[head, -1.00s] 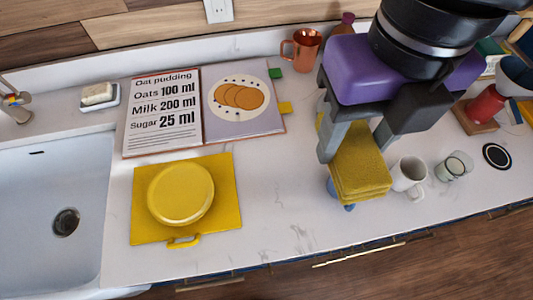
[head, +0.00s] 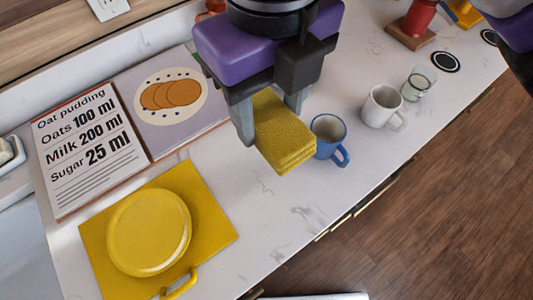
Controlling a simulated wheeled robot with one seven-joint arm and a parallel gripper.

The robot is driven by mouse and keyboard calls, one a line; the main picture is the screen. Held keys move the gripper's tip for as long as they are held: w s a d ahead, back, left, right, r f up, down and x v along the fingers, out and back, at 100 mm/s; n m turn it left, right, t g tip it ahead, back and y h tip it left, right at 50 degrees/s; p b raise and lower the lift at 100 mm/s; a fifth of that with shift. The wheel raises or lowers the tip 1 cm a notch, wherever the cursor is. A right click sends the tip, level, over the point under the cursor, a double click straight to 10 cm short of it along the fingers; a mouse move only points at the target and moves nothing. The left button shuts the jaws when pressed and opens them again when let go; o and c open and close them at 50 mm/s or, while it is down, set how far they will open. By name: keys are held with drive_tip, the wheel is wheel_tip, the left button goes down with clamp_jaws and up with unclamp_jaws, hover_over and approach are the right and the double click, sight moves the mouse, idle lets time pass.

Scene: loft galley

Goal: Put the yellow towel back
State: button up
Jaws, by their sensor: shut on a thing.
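My gripper (head: 270,112) is shut on the folded yellow towel (head: 284,135). The towel hangs between the two grey fingers, in front of the open recipe book's right edge, and seems to be above the white counter. Its lower end is close to the blue mug in the picture; I cannot tell whether they touch. The far part of the towel is hidden by my gripper.
The blue mug (head: 329,138) and white mug (head: 383,107) stand right of the towel, with a glass (head: 418,83) beyond. The recipe book (head: 88,150) lies at left. Counter (head: 262,205) between mat and mugs is clear.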

sight(268, 184)
wheel_tip(268, 184, down, 20)
drive_tip(key=shift+f+b, duration=0.2)
drive_tip(key=shift+b, duration=0.1)
idle(0.3)
drive_tip(key=shift+f, duration=0.2)
drive_tip(key=o, duration=1.2)
wheel_tip(268, 184, up, 12)
drive_tip(key=shift+r, duration=0.25)
